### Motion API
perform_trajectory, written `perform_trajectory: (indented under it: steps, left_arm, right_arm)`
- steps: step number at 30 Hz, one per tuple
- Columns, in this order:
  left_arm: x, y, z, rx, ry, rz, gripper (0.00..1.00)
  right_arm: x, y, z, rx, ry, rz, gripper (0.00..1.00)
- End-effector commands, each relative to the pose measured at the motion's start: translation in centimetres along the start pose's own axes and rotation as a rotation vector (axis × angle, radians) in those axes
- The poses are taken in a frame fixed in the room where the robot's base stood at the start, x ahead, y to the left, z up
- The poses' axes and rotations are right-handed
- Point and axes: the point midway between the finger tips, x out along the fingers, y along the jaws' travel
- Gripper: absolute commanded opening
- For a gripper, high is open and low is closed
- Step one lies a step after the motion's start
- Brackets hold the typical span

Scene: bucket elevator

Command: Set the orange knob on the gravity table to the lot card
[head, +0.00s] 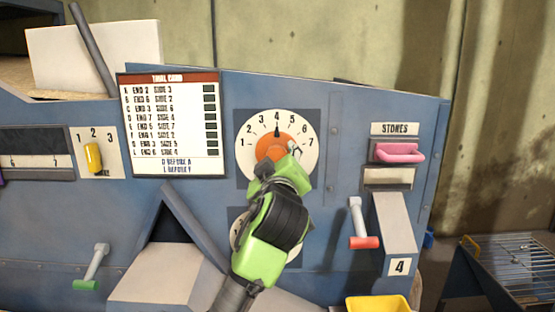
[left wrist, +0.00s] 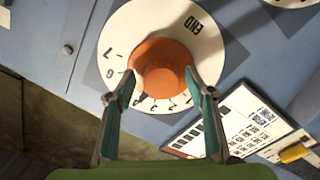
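The orange knob (head: 268,146) sits at the centre of a white dial (head: 306,152) numbered 1 to 7. A dark mark at its top points at about 4. In the left wrist view the orange knob (left wrist: 163,66) lies between my fingertips, on a dial marked END. My left gripper (head: 291,158) reaches it from below right and hides part of it. Its two fingers (left wrist: 160,76) are spread on either side; firm contact is not clear. The card (head: 172,125) left of the dial lists several lettered END and SIDE rows, too small to read surely. My right gripper is out of view.
A second dial (head: 238,238) below is mostly hidden by my left arm. A pink STONES handle (head: 400,153), a red-tipped lever (head: 362,230) and a green-tipped lever (head: 90,268) stick out. A yellow bin (head: 378,304) is at lower right.

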Motion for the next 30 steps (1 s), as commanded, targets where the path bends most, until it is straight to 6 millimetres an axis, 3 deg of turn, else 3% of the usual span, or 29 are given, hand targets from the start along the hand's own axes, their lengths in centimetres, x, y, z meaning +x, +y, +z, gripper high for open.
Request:
perform_trajectory:
  steps: [1, 5, 17, 30]
  left_arm:
    - [0.0, 0.0, 0.0, 0.000, 0.000, 0.000, 0.44]
    - [0.0, 0.0, 0.0, 0.000, 0.000, 0.000, 0.11]
    - [0.0, 0.0, 0.0, 0.043, 0.000, 0.000, 0.11]
    - [0.1, -0.1, -0.1, 0.364, 0.000, 0.001, 0.11]
  right_arm:
    - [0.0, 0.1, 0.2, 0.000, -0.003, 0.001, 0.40]
    - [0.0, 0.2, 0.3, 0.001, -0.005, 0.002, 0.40]
    - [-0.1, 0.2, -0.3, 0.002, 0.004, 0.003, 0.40]
    - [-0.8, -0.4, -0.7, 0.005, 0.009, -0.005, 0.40]
